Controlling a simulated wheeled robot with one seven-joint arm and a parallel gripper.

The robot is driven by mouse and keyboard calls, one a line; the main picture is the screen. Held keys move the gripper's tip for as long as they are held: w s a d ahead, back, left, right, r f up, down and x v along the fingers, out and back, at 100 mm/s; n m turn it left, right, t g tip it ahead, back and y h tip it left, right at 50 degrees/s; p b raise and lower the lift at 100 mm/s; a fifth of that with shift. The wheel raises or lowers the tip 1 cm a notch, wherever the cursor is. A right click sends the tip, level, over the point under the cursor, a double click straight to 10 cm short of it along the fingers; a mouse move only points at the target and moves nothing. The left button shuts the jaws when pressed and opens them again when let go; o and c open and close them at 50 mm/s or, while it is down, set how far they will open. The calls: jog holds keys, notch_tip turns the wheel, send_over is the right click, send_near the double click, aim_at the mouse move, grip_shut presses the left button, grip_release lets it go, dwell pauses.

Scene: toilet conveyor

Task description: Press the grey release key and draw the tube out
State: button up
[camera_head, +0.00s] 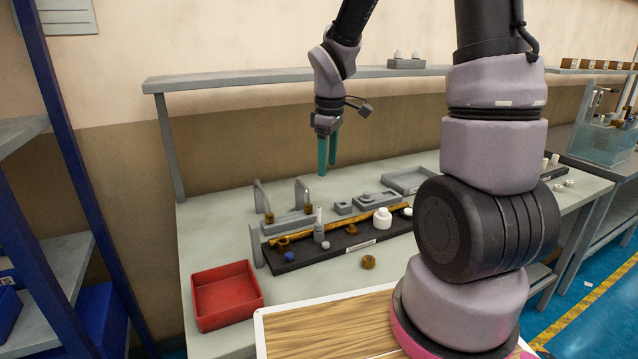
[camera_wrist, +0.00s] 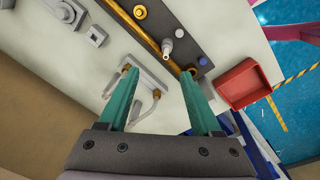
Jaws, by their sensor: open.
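My gripper (camera_head: 327,166) is open and empty, pointing down above the back of the grey bench. In the wrist view its teal fingers (camera_wrist: 160,74) spread over a grey block (camera_wrist: 146,74). This block (camera_head: 287,223) carries two bent grey tubes (camera_head: 260,197), each with a brass fitting at its end; one tube (camera_wrist: 147,108) curves between the fingers in the wrist view. A grey upright fitting with a white tip (camera_head: 318,232) stands in front of the block, and also shows in the wrist view (camera_wrist: 168,45). I cannot tell which part is the grey release key.
A black strip (camera_head: 340,243) with a brass rod (camera_head: 345,228), a white bottle (camera_head: 382,218) and small parts lies in front. A red tray (camera_head: 226,297) is at front left. Grey blocks (camera_head: 367,202) and a grey tray (camera_head: 408,181) sit right. A shelf (camera_head: 270,76) runs behind.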

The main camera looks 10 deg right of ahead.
aim_at(319, 208)
jog(key=f+n, duration=0.1)
jog(key=f, duration=0.1)
jog(key=a+f+n, duration=0.1)
jog(key=f, duration=0.1)
jog(key=w+f+n+g, duration=0.1)
jog(key=shift+w+a+f, duration=0.1)
jog(key=shift+a+f, duration=0.25)
jog(key=shift+f, duration=0.05)
jog(key=shift+a+f, duration=0.15)
jog(key=shift+f, duration=0.45)
notch_tip(319, 208, down, 10)
jog(key=shift+f, duration=0.15)
grip_shut()
jog(key=c, duration=0.8)
grip_release()
grip_shut()
jog(key=shift+r, duration=0.65)
